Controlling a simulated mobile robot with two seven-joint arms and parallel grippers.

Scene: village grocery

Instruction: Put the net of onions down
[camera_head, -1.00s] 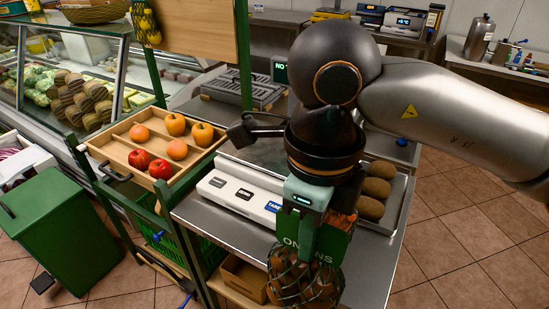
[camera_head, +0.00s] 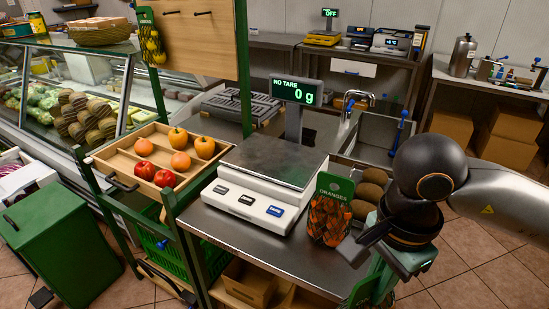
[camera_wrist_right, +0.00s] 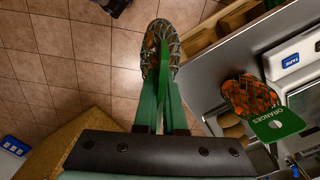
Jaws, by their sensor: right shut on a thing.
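The net of onions (camera_wrist_right: 158,48) shows in the right wrist view, hanging at the fingertips of my right gripper (camera_wrist_right: 160,88). My right gripper is shut on it. In that view the net is over the tiled floor, to the left of the steel counter's edge. In the head view my right gripper (camera_head: 374,280) is at the lower right, beyond the counter's front right corner, and the onions are below the frame or hidden. My left gripper is in neither view.
A net of oranges (camera_head: 328,222) with a green card stands on the steel counter (camera_head: 285,260), right of the scale (camera_head: 262,175). The scale is empty; its display (camera_head: 297,92) reads 0 g. Brown fruit (camera_head: 371,190) lies behind the oranges. A wooden tray (camera_head: 110,158) of fruit is left.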

